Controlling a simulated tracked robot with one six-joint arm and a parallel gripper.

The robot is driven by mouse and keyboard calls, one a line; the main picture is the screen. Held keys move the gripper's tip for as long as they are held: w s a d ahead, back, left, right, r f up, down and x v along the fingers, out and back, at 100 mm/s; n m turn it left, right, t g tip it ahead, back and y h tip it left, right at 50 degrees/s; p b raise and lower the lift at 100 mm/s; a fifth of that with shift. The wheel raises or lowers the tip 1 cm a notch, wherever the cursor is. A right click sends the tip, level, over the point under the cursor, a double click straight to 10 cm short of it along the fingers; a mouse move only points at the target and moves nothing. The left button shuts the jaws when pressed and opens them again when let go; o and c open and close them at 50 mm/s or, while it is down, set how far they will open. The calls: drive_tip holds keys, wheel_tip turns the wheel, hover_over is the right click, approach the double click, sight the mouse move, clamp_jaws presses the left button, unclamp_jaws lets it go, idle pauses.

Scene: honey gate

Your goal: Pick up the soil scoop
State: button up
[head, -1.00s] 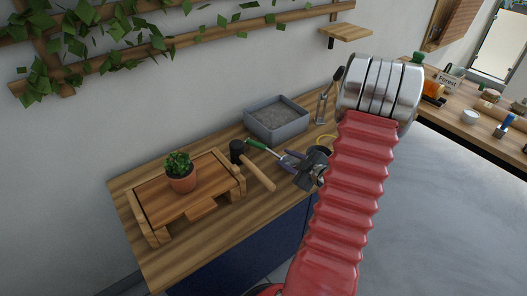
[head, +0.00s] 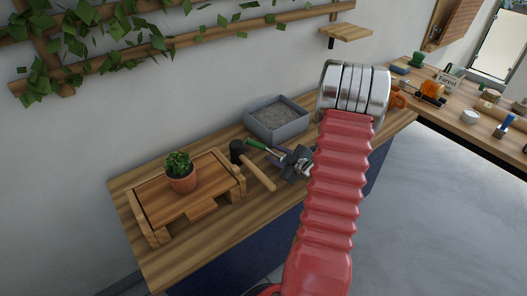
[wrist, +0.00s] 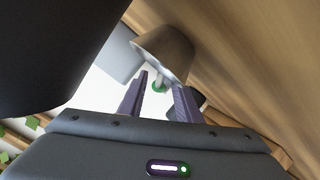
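A green-handled tool (head: 256,144), which looks like the soil scoop, lies on the wooden bench between the grey soil tray and the mallet. Its light shaft runs right toward my gripper (head: 283,158), and its far end is hidden there. My gripper is low over the bench at that end of the tool. In the wrist view its two purple-grey fingers (wrist: 160,95) stand apart with nothing clearly between them. A small green part shows just beyond the fingertips, beneath a brown tapered cylinder (wrist: 165,48) that I cannot identify surely. Contact with the tool cannot be told.
The grey soil tray (head: 277,122) stands behind the tool. A mallet (head: 258,171) lies just left of my gripper. A potted plant (head: 181,173) stands on a wooden stand (head: 155,210) at the left. My arm hides the bench to the right.

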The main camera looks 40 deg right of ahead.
drive_tip(key=shift+w, duration=0.25)
drive_tip(key=shift+c, duration=0.4)
clamp_jaws()
